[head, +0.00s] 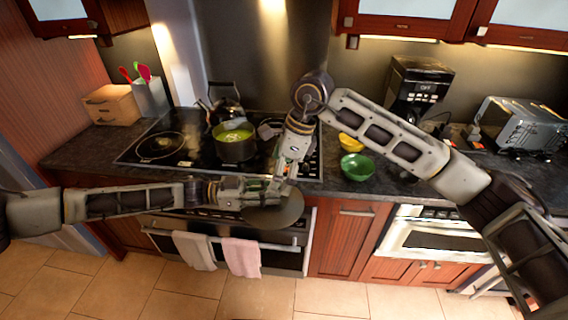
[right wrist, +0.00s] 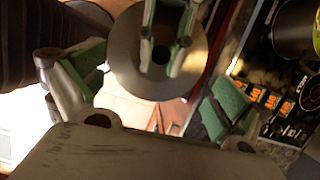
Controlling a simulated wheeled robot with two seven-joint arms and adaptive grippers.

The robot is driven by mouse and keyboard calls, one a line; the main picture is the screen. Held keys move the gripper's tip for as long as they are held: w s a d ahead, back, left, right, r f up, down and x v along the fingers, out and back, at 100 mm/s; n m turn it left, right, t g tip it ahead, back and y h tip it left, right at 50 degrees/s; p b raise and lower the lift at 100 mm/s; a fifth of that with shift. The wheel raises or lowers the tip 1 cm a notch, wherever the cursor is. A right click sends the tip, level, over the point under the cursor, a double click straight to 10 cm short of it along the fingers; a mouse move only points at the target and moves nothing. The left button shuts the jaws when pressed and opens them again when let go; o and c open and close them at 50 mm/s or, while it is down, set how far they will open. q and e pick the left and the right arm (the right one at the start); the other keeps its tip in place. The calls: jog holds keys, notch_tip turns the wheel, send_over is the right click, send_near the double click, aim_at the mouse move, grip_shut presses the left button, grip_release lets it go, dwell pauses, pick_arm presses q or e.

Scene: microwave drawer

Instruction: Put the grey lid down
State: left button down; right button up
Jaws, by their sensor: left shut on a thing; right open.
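The grey lid (head: 275,214) is a round disc in front of the counter edge, below the stove level in the head view. My left gripper (head: 262,190) is shut on it at its top. In the right wrist view the lid (right wrist: 125,78) lies behind the fingers of my left gripper (right wrist: 162,45). The right fingertips are hard to make out in the head view.
An uncovered pot (head: 235,152) with green contents stands on the black stove (head: 185,158); a kettle (head: 222,105) is behind it. A green bowl (head: 357,168) and a yellow bowl (head: 350,143) stand on the counter to the right. Two towels (head: 242,258) hang on the oven front.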

jog(key=shift+x, duration=3.85)
jog(key=c, duration=1.6)
jog(key=o, duration=1.6)
jog(key=shift+d+r, duration=0.1)
jog(key=shift+r, duration=0.05)
jog(key=v, duration=1.1)
jog(key=shift+r, duration=0.35)
